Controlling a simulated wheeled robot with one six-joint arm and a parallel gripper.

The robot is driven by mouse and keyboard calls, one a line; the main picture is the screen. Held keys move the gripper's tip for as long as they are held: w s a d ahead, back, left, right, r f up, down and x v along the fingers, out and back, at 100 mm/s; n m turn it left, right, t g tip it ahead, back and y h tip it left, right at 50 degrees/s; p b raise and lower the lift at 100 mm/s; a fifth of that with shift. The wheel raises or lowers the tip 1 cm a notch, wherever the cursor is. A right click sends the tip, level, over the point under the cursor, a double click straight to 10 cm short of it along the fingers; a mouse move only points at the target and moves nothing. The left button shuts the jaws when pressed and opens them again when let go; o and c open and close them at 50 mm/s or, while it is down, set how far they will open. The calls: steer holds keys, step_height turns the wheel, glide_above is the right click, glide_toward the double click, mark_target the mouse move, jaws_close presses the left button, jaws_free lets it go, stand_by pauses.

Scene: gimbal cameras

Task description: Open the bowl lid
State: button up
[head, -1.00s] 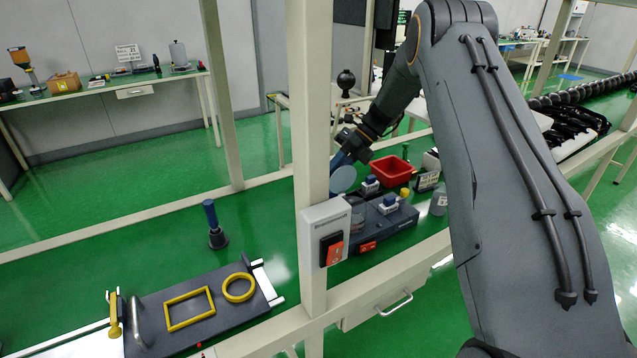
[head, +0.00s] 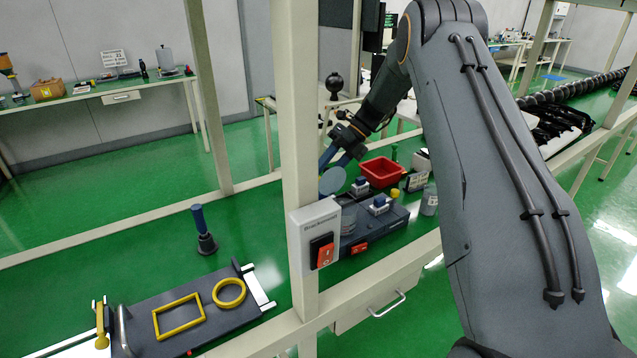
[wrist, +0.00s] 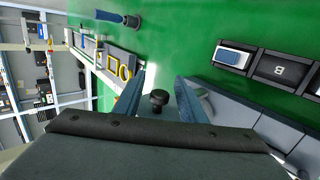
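My gripper (head: 333,163) is above the far side of a dark grey device on the bench, with its two blue fingers apart. A pale round disc (head: 332,181), which looks like the bowl lid, stands tilted just below the fingertips. A greyish round bowl (head: 348,216) sits under it on the device, partly hidden by the post. In the wrist view my open gripper (wrist: 160,92) has a black knob (wrist: 158,97) showing between the fingers, apparently beyond them. I cannot tell whether a finger touches the disc.
A cream post (head: 296,130) with a red-switch box (head: 314,236) stands in front of the bowl. A red tray (head: 382,171) and small blue-white blocks (head: 379,204) are to the right.

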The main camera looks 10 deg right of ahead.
steer(key=b+v, duration=0.1)
steer(key=v, duration=0.5)
steer(key=shift+f+b, duration=0.1)
steer(key=shift+b, duration=0.25)
